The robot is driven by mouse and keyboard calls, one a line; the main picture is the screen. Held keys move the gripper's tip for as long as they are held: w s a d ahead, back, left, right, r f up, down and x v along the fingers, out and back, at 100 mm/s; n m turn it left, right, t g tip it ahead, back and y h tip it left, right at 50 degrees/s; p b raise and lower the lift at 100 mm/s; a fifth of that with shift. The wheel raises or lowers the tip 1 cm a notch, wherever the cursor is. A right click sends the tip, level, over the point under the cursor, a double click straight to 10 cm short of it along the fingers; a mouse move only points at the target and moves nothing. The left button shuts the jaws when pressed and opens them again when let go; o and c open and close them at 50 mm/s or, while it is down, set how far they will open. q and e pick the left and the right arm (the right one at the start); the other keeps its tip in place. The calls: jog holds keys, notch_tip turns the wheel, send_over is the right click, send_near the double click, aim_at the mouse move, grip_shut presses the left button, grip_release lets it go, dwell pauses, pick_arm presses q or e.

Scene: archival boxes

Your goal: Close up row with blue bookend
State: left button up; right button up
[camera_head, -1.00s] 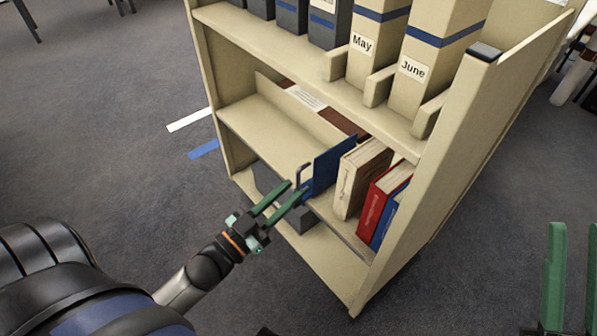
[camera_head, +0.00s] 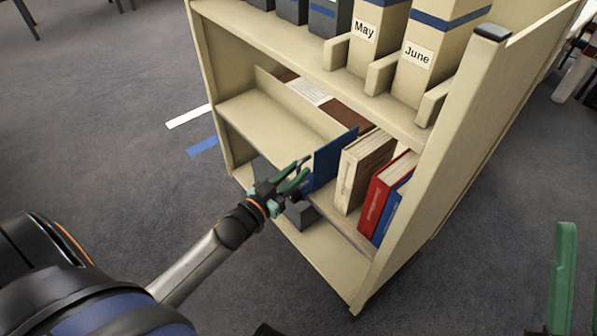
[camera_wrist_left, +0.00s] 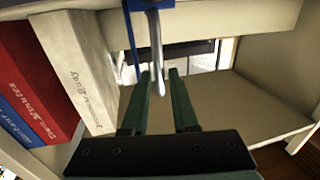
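The blue bookend (camera_head: 332,160) stands upright on the middle shelf, just left of the books. Its grey handle (camera_wrist_left: 156,52) and blue edge (camera_wrist_left: 132,42) show in the left wrist view. My left gripper (camera_head: 301,177) is at the shelf's front, at the handle. In the left wrist view its green fingers (camera_wrist_left: 160,83) are apart, with the handle between or just beyond their tips; contact cannot be told. The row holds a cream book (camera_head: 359,172), a red book (camera_head: 382,193) and a blue book (camera_head: 394,212). My right gripper (camera_head: 565,278) is partly cut off at lower right, fingers apart.
The middle shelf (camera_head: 262,122) is bare left of the bookend. A brown item with a white label (camera_head: 310,92) lies behind the back ledge. Binders marked May (camera_head: 364,45) and June (camera_head: 415,67) stand above. The shelf's right side panel (camera_head: 470,130) is close to the books.

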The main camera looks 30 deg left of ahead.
pick_arm(q)
jog(key=shift+w, duration=0.55)
grip_shut()
dwell(1.1)
